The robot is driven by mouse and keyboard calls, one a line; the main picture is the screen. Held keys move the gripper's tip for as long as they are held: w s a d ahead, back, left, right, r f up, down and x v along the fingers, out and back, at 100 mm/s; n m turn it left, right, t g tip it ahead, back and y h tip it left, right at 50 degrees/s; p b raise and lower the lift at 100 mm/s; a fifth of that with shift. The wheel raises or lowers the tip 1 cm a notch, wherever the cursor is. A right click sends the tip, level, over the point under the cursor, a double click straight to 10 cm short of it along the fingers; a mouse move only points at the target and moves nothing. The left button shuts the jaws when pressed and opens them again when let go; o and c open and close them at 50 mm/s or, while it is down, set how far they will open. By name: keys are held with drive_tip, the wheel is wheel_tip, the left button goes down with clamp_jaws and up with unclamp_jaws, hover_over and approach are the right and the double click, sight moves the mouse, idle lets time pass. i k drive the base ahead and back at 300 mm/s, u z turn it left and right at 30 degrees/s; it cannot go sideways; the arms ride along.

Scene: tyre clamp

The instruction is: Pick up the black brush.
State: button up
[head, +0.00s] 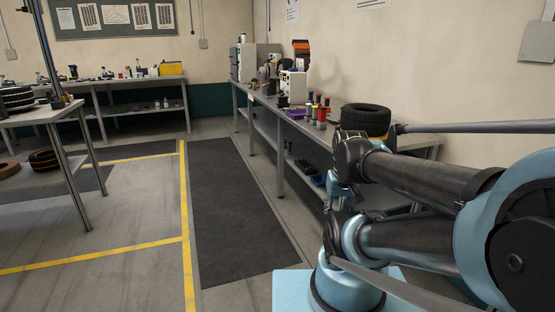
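I cannot make out a black brush for certain; the small items on the right-hand workbench (291,113) are too small to tell apart. My arm fills the right side of the head view, folded back on itself. Its wrist end is near the front of that bench, left of the forearm. My gripper (339,200) seems to be below the wrist, but its fingers do not show clearly. I cannot see whether it is open or shut, or whether it holds anything.
A black tyre (366,119) lies on the right bench's near end, partly behind my arm. Red and dark bottles (320,108) and a white box (292,87) stand further back. A left table (52,113) holds tyres. A dark floor mat (232,210) lies clear between.

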sight(283, 102)
drive_tip(key=u, duration=0.05)
drive_tip(key=i, duration=0.95)
drive_tip(key=u, duration=0.1)
